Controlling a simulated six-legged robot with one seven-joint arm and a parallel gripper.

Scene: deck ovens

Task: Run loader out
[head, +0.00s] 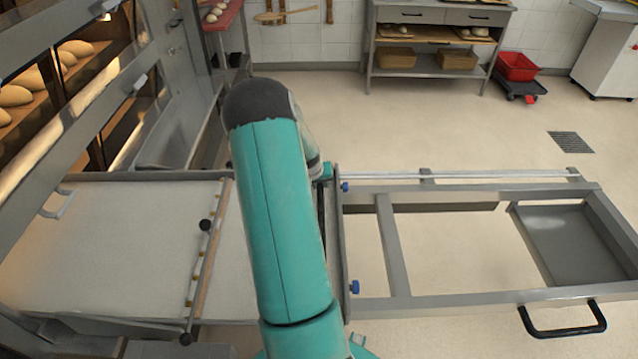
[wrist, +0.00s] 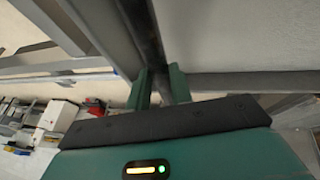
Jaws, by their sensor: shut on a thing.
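The loader lies flat with its pale canvas deck (head: 110,240) at the left, in front of the oven. A wooden crossbar (head: 207,255) with dark knobs at its ends lies across the canvas. An open grey frame (head: 392,245) stretches to the right of the deck, with a black handle (head: 565,332) at its near right. My gripper (wrist: 161,88) is shut on a dark bar (wrist: 146,32) in the wrist view, which appears to be the loader's end bar. My teal arm hides most of the gripper and part of the deck in the head view.
The deck oven's open mouth (head: 85,85) shows loaves (head: 30,88) inside at upper left. A grey table (head: 437,15) with boards and baskets stands at the back. A red crate (head: 516,66) sits on a dolly. The floor between is clear, with a drain grate (head: 570,142).

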